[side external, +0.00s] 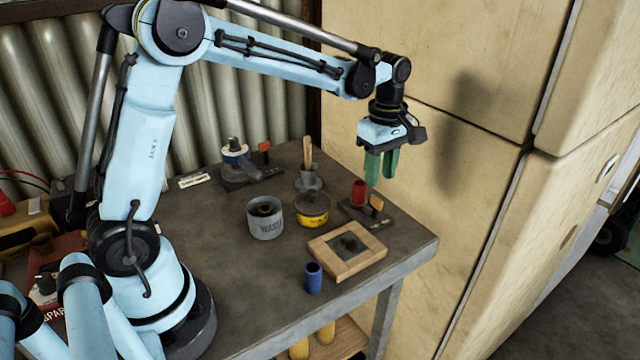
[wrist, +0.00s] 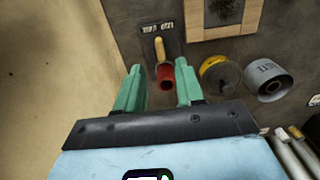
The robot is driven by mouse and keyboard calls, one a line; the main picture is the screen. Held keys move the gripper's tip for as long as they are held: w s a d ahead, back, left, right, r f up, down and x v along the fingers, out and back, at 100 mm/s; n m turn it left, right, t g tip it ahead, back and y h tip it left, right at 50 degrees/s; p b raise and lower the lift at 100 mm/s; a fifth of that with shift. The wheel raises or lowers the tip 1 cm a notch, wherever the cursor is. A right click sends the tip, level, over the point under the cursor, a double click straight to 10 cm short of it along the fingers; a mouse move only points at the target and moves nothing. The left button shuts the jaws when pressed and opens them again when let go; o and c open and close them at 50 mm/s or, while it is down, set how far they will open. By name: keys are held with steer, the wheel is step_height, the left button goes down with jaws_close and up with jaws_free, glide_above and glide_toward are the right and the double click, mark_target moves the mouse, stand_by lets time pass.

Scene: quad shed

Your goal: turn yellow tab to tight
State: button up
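The yellow tab (side external: 377,201) stands up from a small dark base (side external: 364,216) near the table's right edge. In the wrist view the yellow tab (wrist: 160,47) points along the plate, toward a plate end with two white labels (wrist: 157,27) too small to read. A red cylinder (side external: 358,190) stands beside the tab on the same base; it also shows in the wrist view (wrist: 166,78). My gripper (side external: 381,181) has green fingers, is open and empty, and hangs above the base. In the wrist view the red cylinder shows between the open fingers (wrist: 158,66).
A wooden frame with a dark centre (side external: 346,267) lies in front of the base. A yellow tin (side external: 312,218), a grey can (side external: 266,230) and a blue cylinder (side external: 313,277) stand to the left. A cream cabinet (side external: 470,180) rises close on the right.

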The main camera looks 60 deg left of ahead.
mark_target(377, 198)
steer(key=shift+f, duration=2.85)
jaws_close()
